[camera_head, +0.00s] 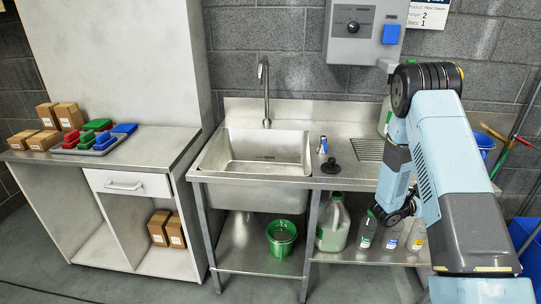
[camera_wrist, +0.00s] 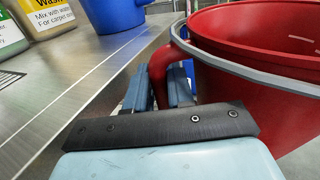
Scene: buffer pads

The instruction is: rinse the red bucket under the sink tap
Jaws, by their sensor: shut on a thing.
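The red bucket (camera_wrist: 245,90) fills the right of the wrist view, with a grey rim and a red handle (camera_wrist: 163,62) on its near side. My gripper (camera_wrist: 160,88) is shut on this handle, its blue jaws on either side. The bucket's inside shows only in part. In the head view my arm reaches down at the right and hides the bucket and the gripper. The steel sink (camera_head: 262,167) stands left of my arm, its basin empty. The curved tap (camera_head: 264,88) rises at the sink's back edge; I cannot tell whether water runs.
A black plug-like piece (camera_head: 331,167) and a small blue-topped item (camera_head: 323,146) are on the steel top. A green bucket (camera_head: 281,240) and several bottles stand on the shelf below. In the wrist view, a blue container (camera_wrist: 112,14) and labelled bottles (camera_wrist: 48,16) stand on steel.

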